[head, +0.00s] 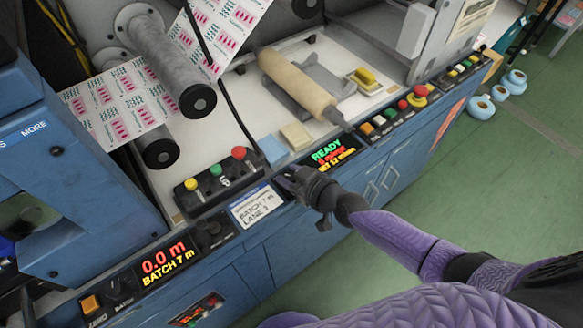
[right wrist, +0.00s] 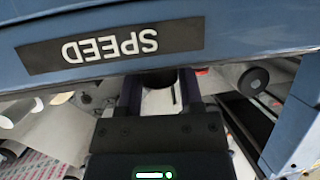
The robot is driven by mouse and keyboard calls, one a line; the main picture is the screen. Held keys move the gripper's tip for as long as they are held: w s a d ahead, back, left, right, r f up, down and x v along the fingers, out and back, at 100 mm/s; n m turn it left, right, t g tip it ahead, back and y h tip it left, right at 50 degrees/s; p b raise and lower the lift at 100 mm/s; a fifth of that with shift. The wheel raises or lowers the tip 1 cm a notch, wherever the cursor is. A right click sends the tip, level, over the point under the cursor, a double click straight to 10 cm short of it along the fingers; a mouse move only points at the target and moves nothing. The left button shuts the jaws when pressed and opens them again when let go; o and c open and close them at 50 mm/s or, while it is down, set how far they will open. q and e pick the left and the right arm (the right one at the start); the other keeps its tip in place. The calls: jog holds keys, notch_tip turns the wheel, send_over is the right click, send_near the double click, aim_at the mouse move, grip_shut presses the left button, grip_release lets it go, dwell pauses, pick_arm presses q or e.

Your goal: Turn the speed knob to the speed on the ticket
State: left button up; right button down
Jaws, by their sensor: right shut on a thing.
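My right gripper (head: 289,181) is at the front control panel, just right of the white ticket. In the right wrist view its two fingers (right wrist: 160,92) are shut on a dark round knob (right wrist: 158,77), directly by the SPEED label (right wrist: 110,47), which reads upside down. In the head view the gripper hides this speed knob. The display (head: 333,155) shows READY, with a red line and a yellow line beginning "SET" that are hard to read. My left gripper is not in view.
A button box (head: 217,179) with yellow, green and red buttons stands behind the ticket. Another dark knob (head: 209,230) is left of it. A second display (head: 165,264) reads 0.0 m, BATCH 7 m. More buttons and a red emergency stop (head: 420,91) are to the right.

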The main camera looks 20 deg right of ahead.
jog(key=m+h+p, duration=0.2)
jog(key=p, duration=0.1)
jog(key=shift+r+t, duration=0.25)
jog(key=shift+t, duration=0.05)
jog(key=shift+f+m+h+p, duration=0.2)
jog(key=shift+m+h+p, duration=0.75)
jog(key=shift+h, duration=0.25)
jog(key=shift+t, duration=0.3)
jog(key=shift+m, duration=0.25)
jog(key=shift+f+h, duration=0.1)
jog(key=shift+h, duration=0.2)
jog(key=shift+c, duration=1.6)
grip_release()
jog(key=shift+o, duration=0.3)
